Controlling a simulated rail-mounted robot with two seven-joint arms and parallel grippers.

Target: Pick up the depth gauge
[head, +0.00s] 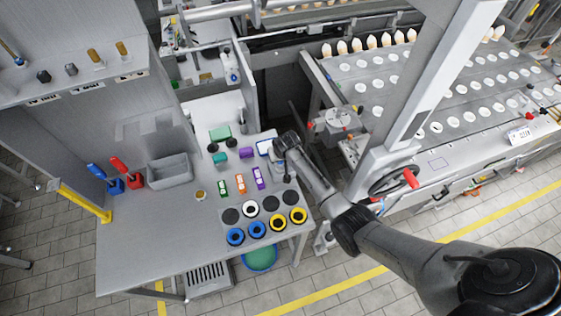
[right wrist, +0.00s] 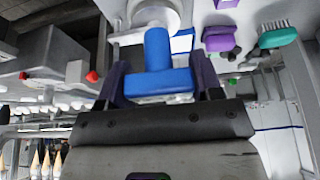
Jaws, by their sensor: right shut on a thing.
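The depth gauge appears to be the blue T-shaped piece (right wrist: 158,62) in the right wrist view. Its crossbar sits between the two purple fingers of my right gripper (right wrist: 160,84), which is shut on it. The stem points away toward a round white part (right wrist: 153,12); I cannot tell if they are joined. There the gauge is mostly hidden by the gripper. My left gripper is not in view.
A purple block (head: 246,153) and a teal brush (head: 220,158) lie left of my right gripper. A grey bin (head: 170,170) stands left. The cone machine (head: 430,100) is at right. The table's front left is clear.

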